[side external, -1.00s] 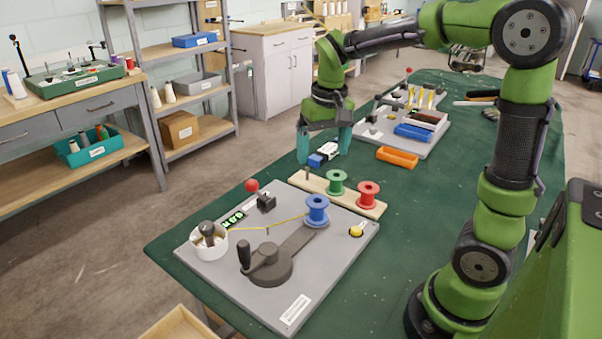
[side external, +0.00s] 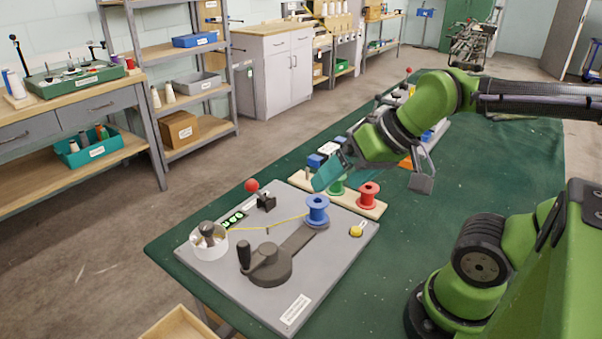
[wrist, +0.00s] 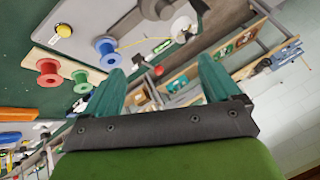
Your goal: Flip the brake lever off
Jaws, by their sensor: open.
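The brake lever, with its red ball knob (side external: 252,186) and black base (side external: 266,202), stands at the back left edge of the grey board (side external: 330,262). The knob sits up and to the left of the base. My gripper (side external: 328,176) is tilted above the back of the board, right of the lever and clearly apart from it. In the wrist view my gripper (wrist: 161,68) has its two teal fingers spread, with nothing held between them. A small red ball (wrist: 158,71), likely the lever's knob, shows beyond and between the fingertips.
A blue spool (side external: 317,210) with yellow thread running to a white cup (side external: 208,243) stands on the board, beside a dark crank (side external: 267,262). A wooden strip (side external: 375,210) with green and red (side external: 368,194) spools lies behind, near my gripper.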

